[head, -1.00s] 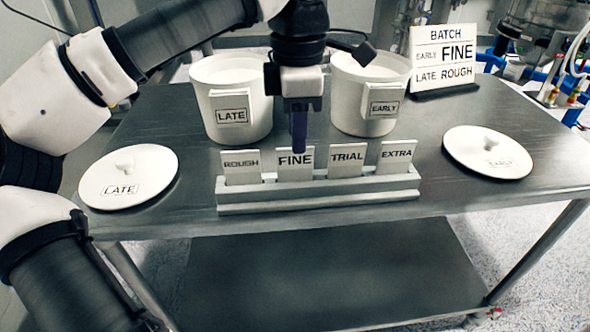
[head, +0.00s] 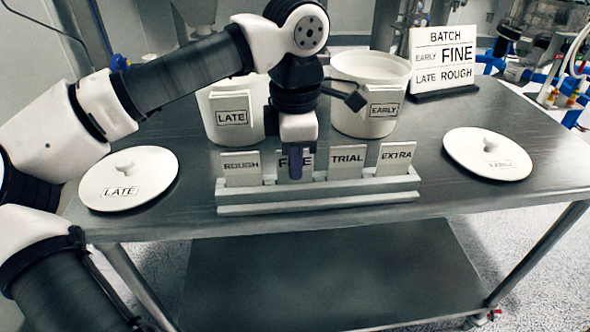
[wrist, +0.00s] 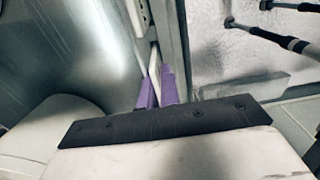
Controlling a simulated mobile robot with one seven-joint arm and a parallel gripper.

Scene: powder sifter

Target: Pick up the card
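The FINE card (head: 307,171) stands upright in the second slot of the white rack (head: 320,199), partly hidden behind my gripper. My gripper (head: 296,178) points down in front of it, its purple finger covering the middle of the card's lettering. In the wrist view, the two purple fingertips (wrist: 158,90) sit close together on either side of a thin white edge (wrist: 154,60), which looks like the card. I cannot tell whether they press on it. The ROUGH card (head: 242,170), TRIAL card (head: 347,162) and EXTRA card (head: 395,158) stand in the same rack.
The LATE tub (head: 231,118) and EARLY tub (head: 372,100) stand behind the rack. A LATE lid (head: 130,180) lies left and an EARLY lid (head: 488,153) right. A batch sign (head: 444,60) at the back right reads EARLY, FINE, LATE ROUGH. The steel table (head: 450,205) is clear at front right.

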